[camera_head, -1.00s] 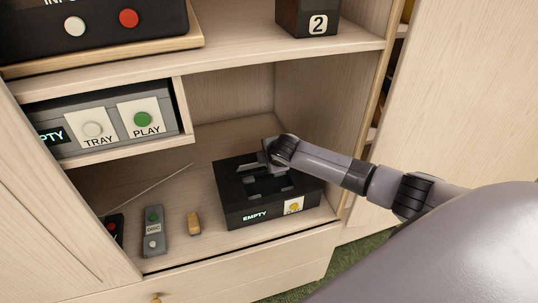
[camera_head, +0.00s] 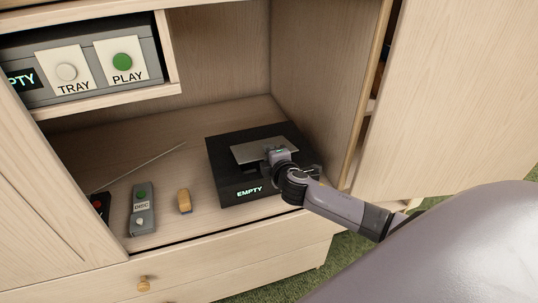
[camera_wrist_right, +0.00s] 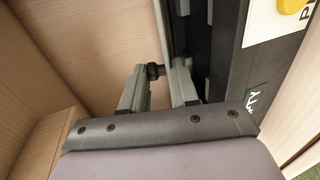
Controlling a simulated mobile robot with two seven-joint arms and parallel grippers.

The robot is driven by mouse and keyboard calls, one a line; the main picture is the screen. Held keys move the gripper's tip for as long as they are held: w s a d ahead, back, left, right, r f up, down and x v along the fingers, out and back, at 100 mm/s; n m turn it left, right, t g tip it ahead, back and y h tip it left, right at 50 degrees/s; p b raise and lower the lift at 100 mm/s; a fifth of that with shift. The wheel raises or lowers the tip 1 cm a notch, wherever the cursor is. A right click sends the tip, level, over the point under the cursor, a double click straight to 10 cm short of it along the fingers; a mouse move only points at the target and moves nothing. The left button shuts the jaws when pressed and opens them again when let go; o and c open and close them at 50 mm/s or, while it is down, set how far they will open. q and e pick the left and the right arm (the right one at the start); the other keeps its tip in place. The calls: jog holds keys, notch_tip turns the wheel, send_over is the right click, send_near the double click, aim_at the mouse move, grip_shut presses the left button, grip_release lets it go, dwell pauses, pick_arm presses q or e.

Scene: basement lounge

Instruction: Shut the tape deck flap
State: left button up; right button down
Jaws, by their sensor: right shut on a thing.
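The tape deck (camera_head: 232,185) is a black box with a lit EMPTY label on its front, at the right of the cabinet's lower shelf. Its flap (camera_head: 248,153) is a light grey plate over the deck's top. It looks raised off the deck, but its exact angle is hard to tell. My right gripper (camera_head: 278,154) is at the flap's right front part, shut on it. In the right wrist view, a small dark knob (camera_wrist_right: 155,70) sits between the fingers. My wrist hides the deck's front right corner in the head view. My left gripper is not in view.
A grey remote (camera_head: 143,208), a yellow-brown block (camera_head: 185,201) and a dark red-buttoned device (camera_head: 101,207) lie left of the deck. A grey player (camera_head: 90,65) with TRAY and PLAY buttons sits above left. The cabinet's side wall (camera_head: 322,95) stands close on the right.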

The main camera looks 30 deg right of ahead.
jog(key=shift+s+a+f+b, duration=0.1)
jog(key=shift+s+f+b, duration=0.1)
jog(key=shift+f, duration=0.35)
jog(key=shift+s+f+b, duration=0.15)
jog(key=shift+f+b, duration=0.1)
jog(key=shift+f, duration=0.3)
jog(key=shift+s+a+f+b, duration=0.1)
jog(key=shift+s+f+b, duration=0.1)
jog(key=shift+f, duration=0.35)
jog(key=c, duration=0.9)
grip_release()
jog(key=shift+c, duration=0.2)
jog(key=shift+r, duration=0.1)
